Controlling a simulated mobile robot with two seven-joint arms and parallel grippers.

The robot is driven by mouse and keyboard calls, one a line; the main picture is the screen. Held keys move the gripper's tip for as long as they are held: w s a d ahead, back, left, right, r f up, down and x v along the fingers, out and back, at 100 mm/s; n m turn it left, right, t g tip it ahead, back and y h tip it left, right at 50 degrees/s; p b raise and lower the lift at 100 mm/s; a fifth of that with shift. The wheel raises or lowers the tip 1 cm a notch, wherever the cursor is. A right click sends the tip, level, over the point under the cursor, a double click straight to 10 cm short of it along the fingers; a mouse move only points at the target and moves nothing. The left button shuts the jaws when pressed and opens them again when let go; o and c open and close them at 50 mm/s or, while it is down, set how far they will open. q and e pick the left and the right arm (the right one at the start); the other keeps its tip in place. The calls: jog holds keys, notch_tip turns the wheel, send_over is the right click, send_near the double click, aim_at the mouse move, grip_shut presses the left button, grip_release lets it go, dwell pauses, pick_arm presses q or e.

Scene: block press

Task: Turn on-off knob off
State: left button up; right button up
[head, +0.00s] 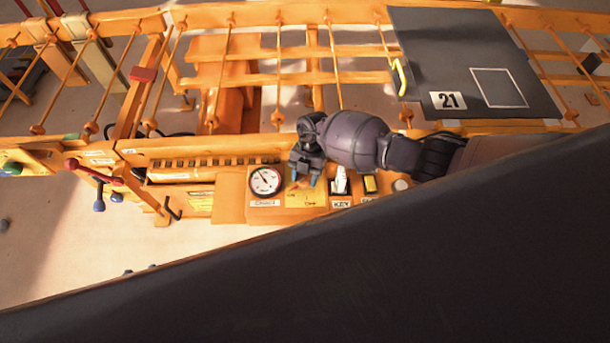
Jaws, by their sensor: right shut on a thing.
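The on-off knob sits on a yellow plate (306,198) on the orange control panel (231,197). My right gripper (304,178) reaches in from the right and is over this plate, with its fingers pointing down at it. It is shut on the knob, which is mostly hidden between and behind the fingers, so its angle cannot be read. My left gripper is not in view.
A round white gauge (265,180) is just left of the gripper. Red-handled levers (94,172) stand at the left. A dark panel marked 21 (432,52) rises behind.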

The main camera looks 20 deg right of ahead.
jog(key=n+h+b, duration=0.1)
jog(key=n, duration=0.2)
jog(key=shift+n+g, duration=0.3)
jog(key=shift+g, duration=0.1)
jog(key=n+h+b, duration=0.1)
jog(key=n, duration=0.2)
jog(key=shift+n+h, duration=0.4)
jog(key=n+h+b, duration=0.1)
jog(key=n, duration=0.1)
jog(key=shift+a+n, duration=0.1)
jog(key=shift+n, duration=0.2)
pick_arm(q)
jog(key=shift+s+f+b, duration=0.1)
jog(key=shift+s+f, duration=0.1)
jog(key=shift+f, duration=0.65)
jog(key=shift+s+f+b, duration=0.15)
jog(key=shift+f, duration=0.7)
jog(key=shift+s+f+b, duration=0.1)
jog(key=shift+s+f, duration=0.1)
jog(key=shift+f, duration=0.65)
pick_arm(e)
jog(key=shift+n+h, duration=0.5)
jog(key=shift+n, duration=1.1)
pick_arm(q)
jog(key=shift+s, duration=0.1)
